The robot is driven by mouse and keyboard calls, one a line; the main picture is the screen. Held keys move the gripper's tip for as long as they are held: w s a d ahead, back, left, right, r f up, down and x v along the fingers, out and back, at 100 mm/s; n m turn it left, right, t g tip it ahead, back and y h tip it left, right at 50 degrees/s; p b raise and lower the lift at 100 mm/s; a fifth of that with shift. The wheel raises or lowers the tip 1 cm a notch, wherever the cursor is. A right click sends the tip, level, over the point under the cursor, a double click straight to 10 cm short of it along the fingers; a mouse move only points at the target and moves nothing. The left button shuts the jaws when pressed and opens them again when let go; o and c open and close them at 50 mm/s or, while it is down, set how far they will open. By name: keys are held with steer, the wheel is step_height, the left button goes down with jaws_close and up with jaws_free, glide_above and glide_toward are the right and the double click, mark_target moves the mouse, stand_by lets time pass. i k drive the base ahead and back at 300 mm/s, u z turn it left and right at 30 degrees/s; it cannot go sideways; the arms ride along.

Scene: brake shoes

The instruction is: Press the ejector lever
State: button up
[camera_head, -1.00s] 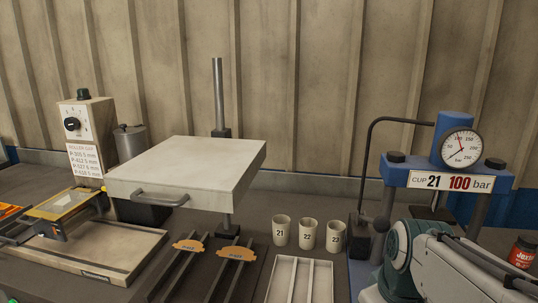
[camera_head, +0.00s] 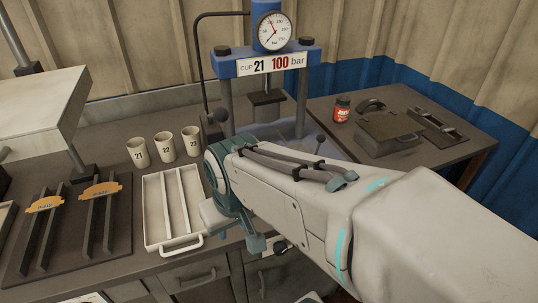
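The task's ejector lever cannot be told for certain. A lever with a black ball knob (camera_head: 220,116) stands left of the blue press (camera_head: 236,68). A second dark ball knob on a thin rod (camera_head: 320,138) shows at the press's right, just behind my arm. My arm crosses the front of the press from the lower right, and its teal joint (camera_head: 222,180) is at the tray's right edge. My arm hides the lower part of the press. My gripper's fingers do not show.
Cups 21 (camera_head: 138,153), 22 (camera_head: 164,147) and 23 (camera_head: 191,141) stand behind a white tray (camera_head: 151,215). Dark racks with orange tags (camera_head: 45,203) lie at left. A red jar (camera_head: 341,109) and a dark box (camera_head: 388,134) stand on the right table.

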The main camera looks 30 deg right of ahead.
mark_target(321, 138)
steer(key=k, duration=0.4)
steer(key=z, duration=0.7)
steer(key=i, duration=0.35)
steer(key=u, duration=0.25)
steer(key=k, duration=0.75)
steer(key=z, duration=0.45)
steer(key=i, duration=0.95)
steer(key=z, duration=0.05)
